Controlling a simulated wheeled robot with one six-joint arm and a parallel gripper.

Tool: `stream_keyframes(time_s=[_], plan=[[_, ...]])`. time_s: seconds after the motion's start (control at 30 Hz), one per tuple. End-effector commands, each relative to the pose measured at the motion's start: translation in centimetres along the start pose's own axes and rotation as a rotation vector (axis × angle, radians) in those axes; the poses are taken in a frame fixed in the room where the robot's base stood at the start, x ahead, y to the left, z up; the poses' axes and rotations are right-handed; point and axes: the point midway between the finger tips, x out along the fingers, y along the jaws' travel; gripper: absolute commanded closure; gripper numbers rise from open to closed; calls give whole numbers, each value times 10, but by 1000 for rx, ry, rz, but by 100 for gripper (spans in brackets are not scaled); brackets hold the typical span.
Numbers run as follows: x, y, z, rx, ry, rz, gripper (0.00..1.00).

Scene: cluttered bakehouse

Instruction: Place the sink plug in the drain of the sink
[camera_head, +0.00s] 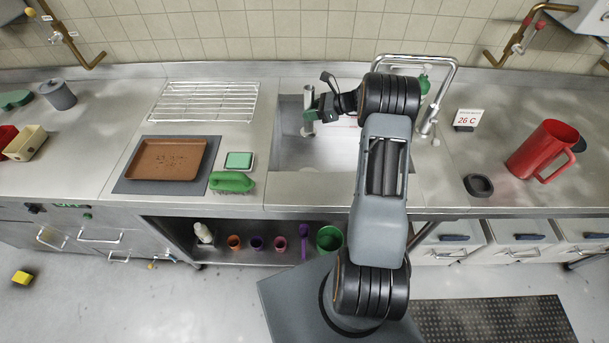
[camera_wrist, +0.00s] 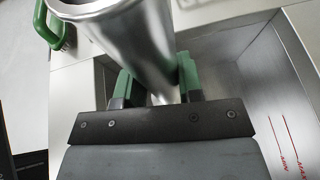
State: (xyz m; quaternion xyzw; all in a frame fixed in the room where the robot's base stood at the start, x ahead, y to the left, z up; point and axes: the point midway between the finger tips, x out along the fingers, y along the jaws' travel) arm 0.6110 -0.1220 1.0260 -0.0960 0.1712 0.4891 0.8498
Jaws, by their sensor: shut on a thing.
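My gripper (camera_head: 314,112) is over the left part of the steel sink (camera_head: 290,153). Its green fingers are shut on a shiny metal tube (camera_head: 308,98), which I take to be the sink plug. In the wrist view the tube (camera_wrist: 130,40) narrows toward the fingers (camera_wrist: 153,88), and its wide rim is at the upper left. In the head view it looks roughly upright. I cannot tell whether its lower end touches the basin. The drain is not visible in either view. Red MIN and MAX marks show on a sink wall in the wrist view.
A tap (camera_head: 440,95) stands behind the sink at the right. Left of the sink are a wire rack (camera_head: 205,100), a brown tray (camera_head: 168,160), a green sponge (camera_head: 239,160) and a green brush (camera_head: 231,181).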

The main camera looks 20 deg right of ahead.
Motion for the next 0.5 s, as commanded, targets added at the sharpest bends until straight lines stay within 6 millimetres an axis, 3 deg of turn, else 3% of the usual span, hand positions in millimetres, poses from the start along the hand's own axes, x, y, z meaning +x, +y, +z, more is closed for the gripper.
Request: stream_keyframes(time_s=[0.03,0.37,0.5], plan=[[4,-1,-12,-1,-1,-2,100],[23,-1,-59,-1,-1,-3,100],[36,0,-88,-1,-1,-1,100]])
